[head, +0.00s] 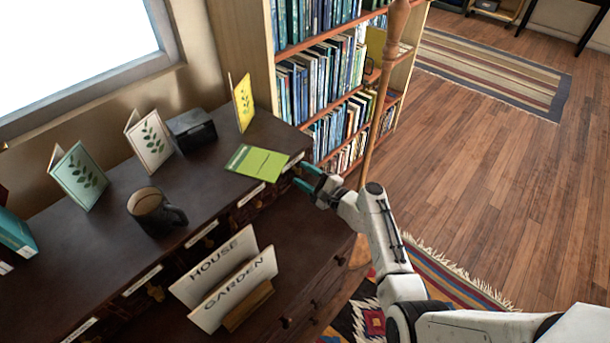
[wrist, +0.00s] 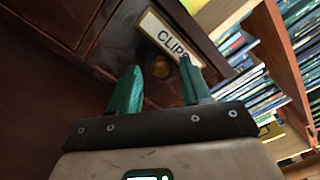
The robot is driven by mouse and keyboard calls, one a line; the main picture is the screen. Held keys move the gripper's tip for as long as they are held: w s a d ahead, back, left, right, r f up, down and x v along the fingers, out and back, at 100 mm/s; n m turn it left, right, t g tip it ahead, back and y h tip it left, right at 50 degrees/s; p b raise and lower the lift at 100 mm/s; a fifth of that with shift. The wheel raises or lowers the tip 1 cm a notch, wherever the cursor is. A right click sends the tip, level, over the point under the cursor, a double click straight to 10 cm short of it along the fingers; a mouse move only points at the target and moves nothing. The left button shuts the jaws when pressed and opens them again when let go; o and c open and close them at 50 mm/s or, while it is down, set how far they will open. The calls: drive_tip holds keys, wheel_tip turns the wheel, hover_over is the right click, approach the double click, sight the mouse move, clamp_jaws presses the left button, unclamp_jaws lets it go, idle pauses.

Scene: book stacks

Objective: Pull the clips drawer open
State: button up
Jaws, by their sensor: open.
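The clips drawer (wrist: 125,45) is a dark wood front in the wrist view, with a white label reading CLIPS (wrist: 171,40) in a brass frame and a round brass knob (wrist: 160,67) below it. In the head view the drawer's label (head: 292,162) shows at the right end of the dark cabinet. My gripper (head: 302,175) has green fingers and is open in front of this end. In the wrist view its fingertips (wrist: 163,68) stand on either side of the knob, which shows between them. I cannot tell whether they touch it. The drawer looks shut.
On the cabinet top stand a dark mug (head: 150,212), several cards and a black box (head: 191,130); a green card (head: 257,161) lies flat. HOUSE and GARDEN signs (head: 235,290) stand on the lower ledge. A wooden pole (head: 377,110) and bookshelf (head: 325,75) are close behind my gripper.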

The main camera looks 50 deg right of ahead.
drive_tip(key=shift+w, duration=0.15)
drive_tip(key=shift+c, duration=0.3)
clamp_jaws()
idle(0.3)
